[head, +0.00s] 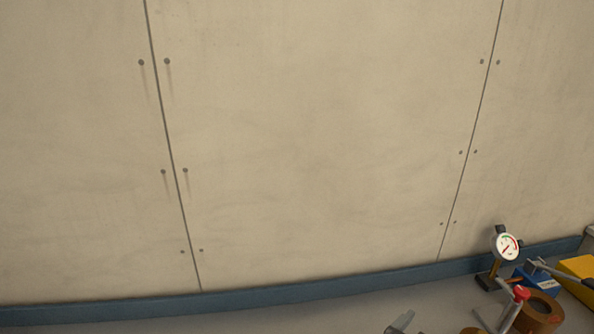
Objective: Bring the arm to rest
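My gripper and arm are not recognisable in the head view. A small grey shape (400,323) is cut off by the bottom edge, and I cannot tell what it is.
A beige panelled wall (310,140) fills most of the view, with a blue strip (100,311) along its foot. At the lower right, a round dial gauge (507,246), a red-topped grey rod (521,293), a brown ring (540,315), a blue block (540,280) and a yellow object (578,268) crowd together.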

